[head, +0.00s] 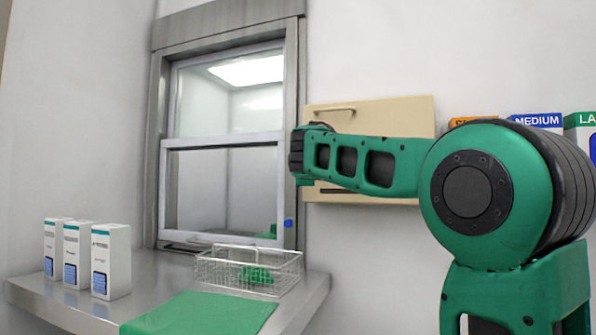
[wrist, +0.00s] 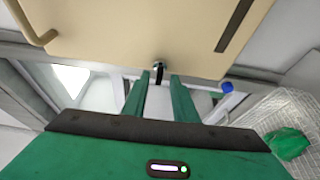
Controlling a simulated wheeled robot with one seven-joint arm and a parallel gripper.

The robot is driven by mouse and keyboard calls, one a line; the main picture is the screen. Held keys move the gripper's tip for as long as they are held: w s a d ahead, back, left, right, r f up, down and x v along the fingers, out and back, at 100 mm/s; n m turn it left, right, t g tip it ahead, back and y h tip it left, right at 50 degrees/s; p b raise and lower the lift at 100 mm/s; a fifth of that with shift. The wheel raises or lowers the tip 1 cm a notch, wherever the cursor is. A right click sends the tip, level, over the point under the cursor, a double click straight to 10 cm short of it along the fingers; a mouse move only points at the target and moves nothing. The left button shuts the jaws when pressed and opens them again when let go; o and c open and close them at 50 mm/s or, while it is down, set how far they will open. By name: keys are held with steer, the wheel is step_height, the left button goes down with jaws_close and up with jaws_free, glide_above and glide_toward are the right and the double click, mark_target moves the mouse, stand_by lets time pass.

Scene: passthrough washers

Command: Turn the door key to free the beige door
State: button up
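The beige door (head: 385,112) is a flat panel on the wall right of the window, with a bar handle at its upper left; it looks closed. My arm covers much of it in the head view. In the wrist view the door (wrist: 130,30) fills the top, with its handle (wrist: 42,38) at upper left and a dark slot at right. A small dark key (wrist: 158,68) sits at the door's edge. My gripper (wrist: 160,77) points at the key, its two green fingers apart with the key between or just beyond the tips. I see no clear contact.
A metal-framed sash window (head: 225,140) with a blue knob (head: 288,223) stands left of the door. A wire basket (head: 248,270) with something green, a green mat (head: 200,313) and white boxes (head: 110,262) are on the steel shelf. Glove-type boxes (head: 535,122) are behind my arm.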

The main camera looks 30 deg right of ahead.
steer(key=v, duration=1)
steer(key=shift+s+a, duration=0.15)
steer(key=shift+a, duration=0.1)
steer(key=shift+f, duration=0.2)
steer(key=s+d+f+m+g+y, duration=0.1)
steer(key=s+d+f+m+g, duration=0.3)
steer(key=f, duration=0.7)
steer(key=s+a+f+m+g+y, duration=0.1)
steer(key=s+f+m+g+y, duration=0.1)
steer(key=s+f, duration=0.6)
steer(key=s+d+f+m+g+y, duration=0.1)
steer(key=s+d+f+m+g, duration=0.2)
steer(key=f, duration=1)
steer(key=s+a+f+m+g+y, duration=0.2)
steer(key=s+a+f+m+g, duration=0.1)
steer(key=s+f, duration=0.6)
steer(key=s+a+f+m+g+y, duration=0.2)
steer(key=s+a+f+m, duration=0.4)
steer(key=s+f, duration=0.4)
steer(key=s+g, duration=0.1)
steer(key=s, duration=0.2)
steer(key=shift+s+m+g+y, duration=0.2)
steer(key=shift+m+g+y, duration=0.1)
steer(key=shift+y, duration=0.1)
steer(key=shift+f, duration=0.1)
